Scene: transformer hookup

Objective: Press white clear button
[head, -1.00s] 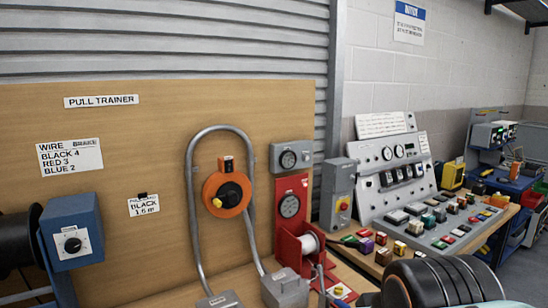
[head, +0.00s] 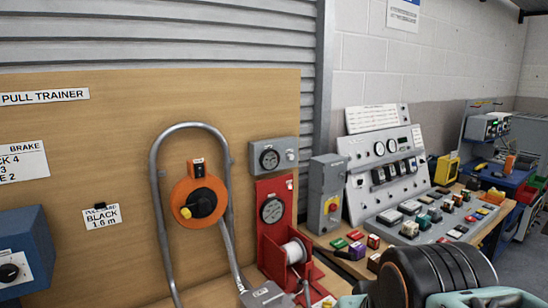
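A grey sloped control console (head: 374,187) stands on the bench at the right, with several coloured buttons on its lower deck. Pale, whitish buttons sit there, among them a wide one (head: 410,207), another wide one (head: 390,216) and a small block-shaped one (head: 409,229) near the front edge. Their labels are too small to read, so I cannot tell which is the white clear button. My gripper is not visible; only dark, ribbed and pale green parts of my arm show at the bottom right, covering the front of the bench.
A wooden pull trainer board (head: 110,140) fills the left, with an orange reel (head: 199,201) inside a bent grey conduit. A red stand with a white spool (head: 294,251) and a grey switch box (head: 326,192) stand left of the console. A blue cart (head: 500,179) is farther right.

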